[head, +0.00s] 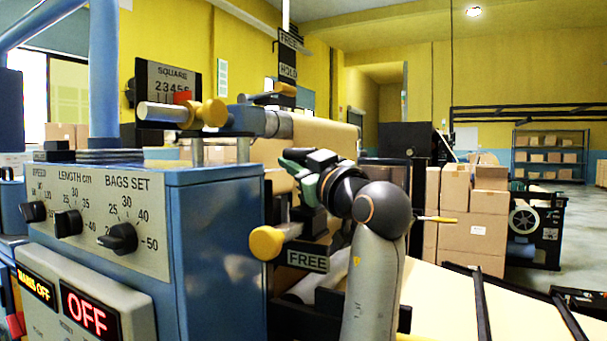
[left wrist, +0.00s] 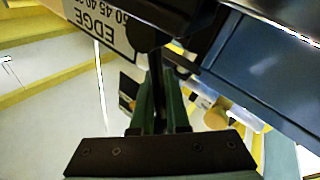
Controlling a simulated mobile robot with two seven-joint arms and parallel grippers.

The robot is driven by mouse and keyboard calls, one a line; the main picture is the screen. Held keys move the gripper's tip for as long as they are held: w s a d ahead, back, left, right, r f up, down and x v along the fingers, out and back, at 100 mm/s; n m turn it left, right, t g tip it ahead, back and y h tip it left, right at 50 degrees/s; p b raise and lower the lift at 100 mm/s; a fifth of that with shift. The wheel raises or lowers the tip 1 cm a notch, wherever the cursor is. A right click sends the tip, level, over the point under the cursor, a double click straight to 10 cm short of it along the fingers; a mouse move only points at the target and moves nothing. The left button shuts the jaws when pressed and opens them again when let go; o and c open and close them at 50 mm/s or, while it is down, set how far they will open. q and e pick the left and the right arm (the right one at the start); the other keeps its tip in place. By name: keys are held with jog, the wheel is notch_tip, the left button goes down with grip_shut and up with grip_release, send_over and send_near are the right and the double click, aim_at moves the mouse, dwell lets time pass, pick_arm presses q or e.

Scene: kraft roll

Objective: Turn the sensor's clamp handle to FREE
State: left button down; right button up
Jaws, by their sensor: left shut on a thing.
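My left gripper (head: 303,172) reaches in at the middle of the head view, beside the blue machine's right side. In the left wrist view its green fingers (left wrist: 158,98) are closed on a dark part below the EDGE scale plate (left wrist: 100,28). This appears to be the sensor's clamp handle, mostly hidden by the fingers. A FREE plate (head: 307,260) shows just below the gripper in the head view. A yellow knob (head: 267,243) on a pale rod sticks out left of that plate. The handle's exact angle cannot be told. My right gripper is not in view.
The blue control box (head: 215,250) with dials stands close on the left. A post with FREE and HOLD plates (head: 288,56) and a yellow-ended lever (head: 284,90) rises above. The pale paper web (head: 440,300) runs at lower right; cartons (head: 472,220) stand behind.

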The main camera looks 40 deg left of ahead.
pick_arm(q)
jog(key=s+f+n+g+y+b, duration=0.1)
jog(key=n+g+b, duration=0.1)
jog(key=n+b, duration=0.1)
jog(key=s+n+g+y+b, duration=0.1)
jog(key=n+g+y+b, duration=0.1)
jog(key=n+b, duration=0.2)
jog(key=s+d+f+n+g+y+b, duration=0.1)
jog(key=s+n+g+b, duration=0.1)
jog(key=n+b, duration=0.2)
jog(key=shift+s+f+n+y, duration=0.1)
jog(key=shift+f+n+y, duration=0.25)
jog(key=shift+n, duration=0.65)
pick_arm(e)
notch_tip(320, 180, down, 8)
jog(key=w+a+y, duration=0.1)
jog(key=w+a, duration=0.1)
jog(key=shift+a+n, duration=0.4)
pick_arm(q)
jog(key=shift+g, duration=0.4)
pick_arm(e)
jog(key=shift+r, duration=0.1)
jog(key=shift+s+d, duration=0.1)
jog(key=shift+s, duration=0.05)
pick_arm(q)
jog(key=shift+n, duration=0.3)
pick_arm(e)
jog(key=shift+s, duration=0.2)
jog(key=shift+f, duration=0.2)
